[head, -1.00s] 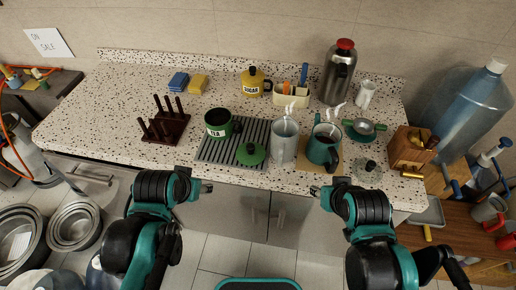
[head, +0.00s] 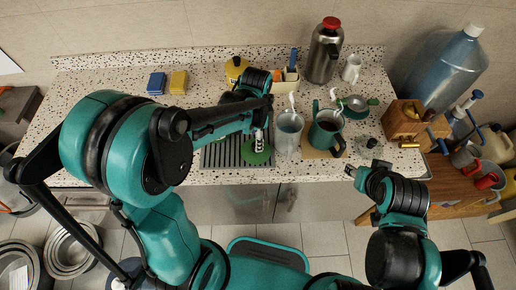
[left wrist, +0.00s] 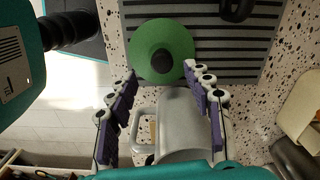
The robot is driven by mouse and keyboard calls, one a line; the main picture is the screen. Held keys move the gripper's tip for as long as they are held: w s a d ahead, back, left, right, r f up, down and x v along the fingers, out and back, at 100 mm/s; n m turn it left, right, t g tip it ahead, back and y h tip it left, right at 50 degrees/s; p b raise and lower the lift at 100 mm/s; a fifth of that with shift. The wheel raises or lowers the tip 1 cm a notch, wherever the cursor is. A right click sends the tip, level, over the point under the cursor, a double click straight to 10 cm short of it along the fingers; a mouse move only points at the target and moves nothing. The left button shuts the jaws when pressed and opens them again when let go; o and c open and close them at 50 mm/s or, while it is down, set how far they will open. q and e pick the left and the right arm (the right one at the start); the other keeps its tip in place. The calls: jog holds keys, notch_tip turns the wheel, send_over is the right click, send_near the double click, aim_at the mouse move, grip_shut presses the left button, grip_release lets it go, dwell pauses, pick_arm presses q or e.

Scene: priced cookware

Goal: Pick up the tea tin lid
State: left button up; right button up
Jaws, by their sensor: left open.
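The green lid with a dark knob (head: 257,153) lies on the grey ribbed rack at the counter's front. It also shows in the left wrist view (left wrist: 165,40), near the rack's edge. My left gripper (head: 259,141) is over the lid. In the left wrist view my left gripper (left wrist: 160,72) is open, its two fingers apart with the lid's dark knob between and just beyond their tips; it holds nothing. The green tea tin is hidden behind my left arm in the head view. My right gripper (head: 350,172) hangs in front of the counter, too small to judge.
A grey metal mug (head: 288,133) stands close right of the lid; a grey cylinder with a handle (left wrist: 185,125), apparently this mug, lies below the fingers in the wrist view. A teal pot (head: 325,135) stands further right. Sponges (head: 178,82) and a red-capped flask (head: 325,52) are behind.

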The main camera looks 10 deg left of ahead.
pick_arm(q)
jog(key=f+b, duration=0.1)
jog(key=f, duration=0.4)
jog(key=shift+w+f+b, duration=0.2)
jog(key=shift+b, duration=0.1)
grip_shut()
